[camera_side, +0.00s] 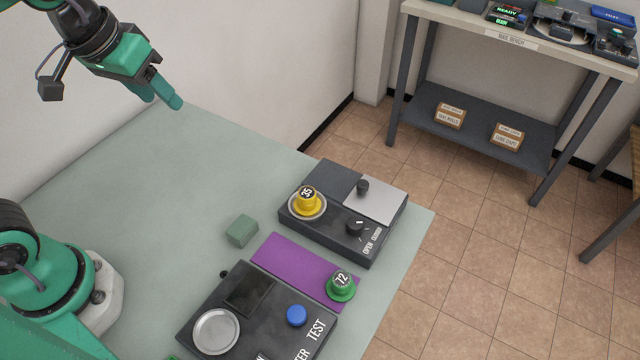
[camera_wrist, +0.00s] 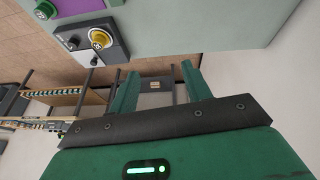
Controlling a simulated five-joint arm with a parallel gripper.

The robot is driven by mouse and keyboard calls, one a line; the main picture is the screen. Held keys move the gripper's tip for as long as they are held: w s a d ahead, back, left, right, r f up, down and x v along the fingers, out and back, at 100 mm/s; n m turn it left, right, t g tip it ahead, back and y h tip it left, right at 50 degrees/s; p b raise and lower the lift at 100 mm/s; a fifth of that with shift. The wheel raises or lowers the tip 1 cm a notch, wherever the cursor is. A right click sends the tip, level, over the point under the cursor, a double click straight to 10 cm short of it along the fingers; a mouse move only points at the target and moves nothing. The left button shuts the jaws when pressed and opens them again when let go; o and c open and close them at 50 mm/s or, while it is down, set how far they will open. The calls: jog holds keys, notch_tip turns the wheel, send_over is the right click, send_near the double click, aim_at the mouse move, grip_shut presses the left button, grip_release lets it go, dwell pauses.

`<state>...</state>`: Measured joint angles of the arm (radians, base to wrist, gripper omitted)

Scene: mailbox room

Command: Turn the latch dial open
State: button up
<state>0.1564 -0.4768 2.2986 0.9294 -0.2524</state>
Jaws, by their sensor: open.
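A dark box (camera_side: 325,235) stands on the table towards the right in the side view. A black dial (camera_side: 355,226) with a white mark sits on its front, beside white lettering that reads OPEN and another word hard to read. A second black knob (camera_side: 362,187) stands on the light grey plate of the same box. A yellow piece marked 35 (camera_side: 307,200) sits in a round seat on its left. My gripper (camera_side: 172,101) is high at the upper left, well away from the box. In the wrist view my gripper (camera_wrist: 160,82) has its fingers apart with nothing between them.
A purple mat (camera_side: 290,262) bears a green piece marked 72 (camera_side: 341,284). A dark tester (camera_side: 255,315) with a silver dish and blue button is at the front. A green block (camera_side: 241,231) lies left of the box. The table (camera_side: 150,190) is clear at left.

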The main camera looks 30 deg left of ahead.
jog(key=w+d+n+g, duration=0.1)
jog(key=w+d, duration=0.4)
jog(key=d, duration=0.1)
jog(key=n+g, duration=0.3)
send_over(355, 222)
jog(key=f, duration=1.3)
jog(key=shift+s+a+f, duration=0.1)
jog(key=shift+a+f, duration=0.1)
jog(key=shift+f, duration=0.1)
jog(key=shift+d+f, duration=0.15)
jog(key=shift+d, duration=0.05)
jog(key=shift+f, duration=0.1)
jog(key=shift+f, duration=3.8)
jog(key=shift+c, duration=0.4)
